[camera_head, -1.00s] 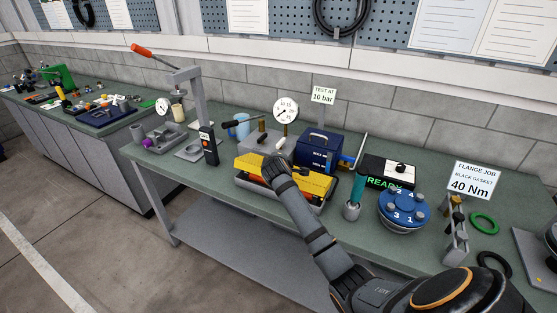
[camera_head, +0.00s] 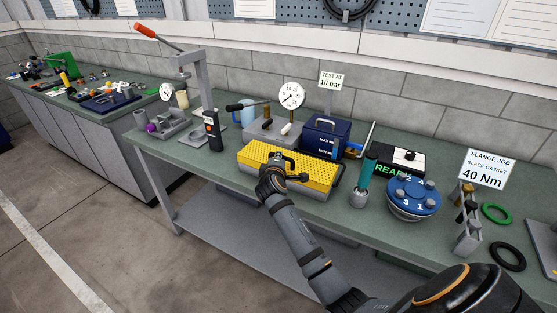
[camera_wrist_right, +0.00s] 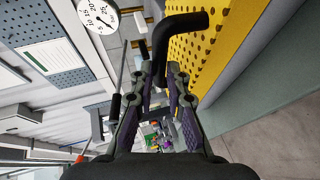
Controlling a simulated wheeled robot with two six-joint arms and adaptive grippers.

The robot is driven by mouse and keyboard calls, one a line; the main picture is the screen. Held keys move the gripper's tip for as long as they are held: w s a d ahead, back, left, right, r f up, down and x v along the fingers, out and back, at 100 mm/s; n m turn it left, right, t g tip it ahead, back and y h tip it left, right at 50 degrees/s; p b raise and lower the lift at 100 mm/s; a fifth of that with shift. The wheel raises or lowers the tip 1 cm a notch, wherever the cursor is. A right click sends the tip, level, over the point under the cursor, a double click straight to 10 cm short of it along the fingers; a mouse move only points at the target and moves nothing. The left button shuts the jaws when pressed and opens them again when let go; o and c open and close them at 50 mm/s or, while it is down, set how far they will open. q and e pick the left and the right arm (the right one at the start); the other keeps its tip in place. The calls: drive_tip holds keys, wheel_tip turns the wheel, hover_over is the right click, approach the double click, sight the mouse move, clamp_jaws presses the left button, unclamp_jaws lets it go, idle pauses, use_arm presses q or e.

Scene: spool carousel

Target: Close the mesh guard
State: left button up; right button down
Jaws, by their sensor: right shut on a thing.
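The mesh guard (camera_head: 315,179) is a yellow perforated cover lying over a grey box on the bench, its holed face up. It looks down on the box, though I cannot tell if its front edge is fully seated. It also fills the upper right of the right wrist view (camera_wrist_right: 207,45). A black bar handle (camera_wrist_right: 181,24) stands on the guard. My right gripper (camera_head: 277,166) is at the guard's front left part, shut on this handle; the fingers (camera_wrist_right: 160,78) sit around its end. My left gripper is not in view.
A blue box (camera_head: 325,137) and a pressure gauge (camera_head: 291,95) stand just behind the guard. A teal-handled tool (camera_head: 366,176) and a blue flange (camera_head: 414,195) stand to its right. A lever press (camera_head: 208,105) stands to the left.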

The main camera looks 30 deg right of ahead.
drive_tip(key=shift+s+f, duration=0.1)
drive_tip(key=shift+f, duration=0.4)
drive_tip(key=c, duration=1.6)
unclamp_jaws()
drive_tip(key=shift+a, duration=0.1)
drive_tip(key=shift+o, duration=1.3)
drive_tip(key=shift+r, duration=0.1)
drive_tip(key=v, duration=0.7)
drive_tip(key=shift+s+a, duration=0.1)
